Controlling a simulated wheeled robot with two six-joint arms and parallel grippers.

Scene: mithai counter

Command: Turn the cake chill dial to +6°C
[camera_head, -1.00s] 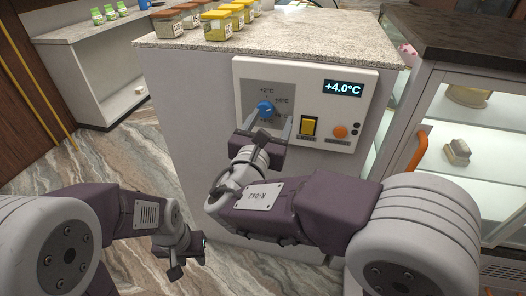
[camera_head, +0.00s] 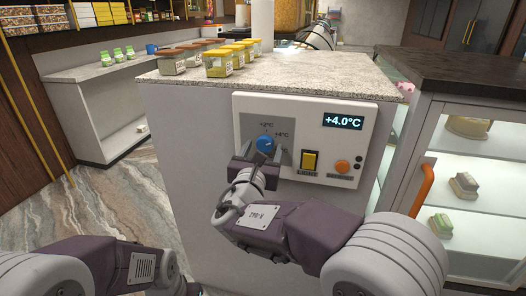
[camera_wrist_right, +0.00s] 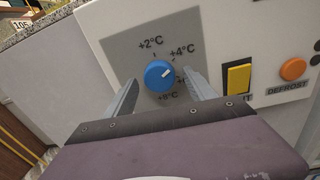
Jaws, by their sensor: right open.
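The cake chill dial is a blue round knob (camera_head: 264,143) on a grey plate of the white control panel (camera_head: 296,106). The right wrist view also shows the dial (camera_wrist_right: 159,75), its white mark pointing up and right towards the +4°C label. The +2°C, +4°C and +8°C labels are readable; the label between the last two is partly hidden by a finger. The display (camera_head: 342,121) reads +4.0°C. My right gripper (camera_head: 262,149) is open in front of the panel, its fingers on either side of the dial. Finger contact cannot be told. My left gripper is out of frame below; only its arm shows.
A yellow switch (camera_head: 310,160) and an orange defrost button (camera_head: 342,167) sit right of the dial. Several yellow-lidded jars (camera_head: 218,64) stand on the stone counter top (camera_head: 310,70) above. A glass display case with an orange handle (camera_head: 421,188) stands at the right.

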